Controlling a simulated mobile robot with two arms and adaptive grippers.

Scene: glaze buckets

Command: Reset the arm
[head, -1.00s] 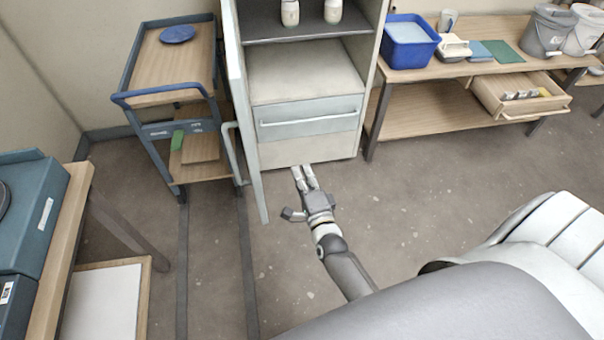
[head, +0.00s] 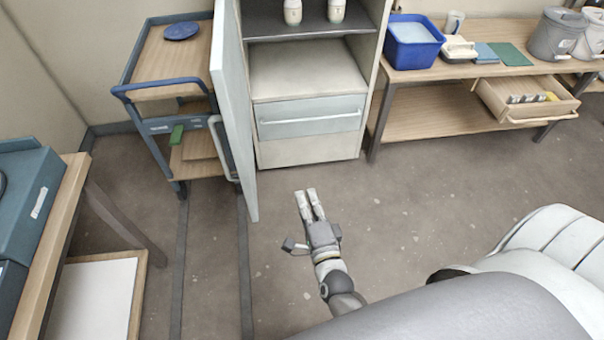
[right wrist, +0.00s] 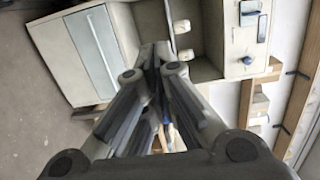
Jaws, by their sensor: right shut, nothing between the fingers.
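My right gripper (head: 311,205) is over the open floor in front of the cabinet (head: 309,152), with its fingers together and nothing between them. Its fingers also show in the right wrist view (right wrist: 160,58), pointing toward the cabinet. The gripper is apart from the cabinet and from its open door (head: 233,110), which stands to the left of the gripper. My left gripper does not show in either view.
A cart (head: 168,94) with a blue plate (head: 181,31) stands left of the cabinet. A bench (head: 430,133) with a blue tub (head: 413,45), buckets and a pulled-out drawer (head: 525,104) stands at the right. A table (head: 50,240) is at the left. The middle floor is clear.

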